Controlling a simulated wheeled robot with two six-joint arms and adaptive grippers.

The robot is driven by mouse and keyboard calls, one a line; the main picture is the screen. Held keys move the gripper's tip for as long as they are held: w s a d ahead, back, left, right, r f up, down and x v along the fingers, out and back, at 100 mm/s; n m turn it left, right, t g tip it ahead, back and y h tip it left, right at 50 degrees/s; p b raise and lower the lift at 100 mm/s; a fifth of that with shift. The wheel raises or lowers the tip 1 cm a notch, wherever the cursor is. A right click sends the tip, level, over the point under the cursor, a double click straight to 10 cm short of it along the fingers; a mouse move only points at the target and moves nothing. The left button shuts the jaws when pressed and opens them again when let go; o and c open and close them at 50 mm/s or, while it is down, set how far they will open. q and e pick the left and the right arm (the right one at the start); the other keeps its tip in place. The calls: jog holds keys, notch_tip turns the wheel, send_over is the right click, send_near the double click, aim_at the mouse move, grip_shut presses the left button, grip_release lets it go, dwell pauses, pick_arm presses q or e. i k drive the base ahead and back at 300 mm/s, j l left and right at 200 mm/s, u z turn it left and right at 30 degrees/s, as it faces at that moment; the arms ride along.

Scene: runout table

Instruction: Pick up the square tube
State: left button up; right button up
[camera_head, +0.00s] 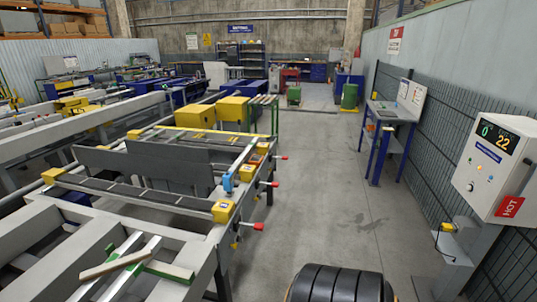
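The runout table (212,236) is a pale metal frame with yellow end blocks, running from the lower left towards the middle. At its near end, in the lower left, a short light-coloured bar (112,264) lies across two pale sloping rails. A green bar (165,270) is close beside it. The light bar looks like a square-section tube, but I cannot tell surely that it is the square tube. Neither of my grippers is in view, so nothing shows touching or holding the bar.
Red-tipped handles (259,227) stick out from the table's right side. A clear concrete aisle (310,190) runs to its right. A control box (492,165) and a blue-legged desk (392,120) stand along the right fence. A black ribbed rounded thing (340,284) is cut off at the bottom.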

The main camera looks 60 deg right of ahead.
aim_at(237, 166)
jog(key=z, duration=1.9)
jog(key=i+l+z, duration=0.45)
jog(key=i, duration=0.45)
jog(key=i+z, duration=0.45)
jog(key=i, duration=0.45)
jog(key=i+u, duration=0.5)
jog(key=i+l+u, duration=0.35)
jog(key=i+u, duration=0.15)
jog(key=i+l+u, duration=0.5)
jog(key=i, duration=0.05)
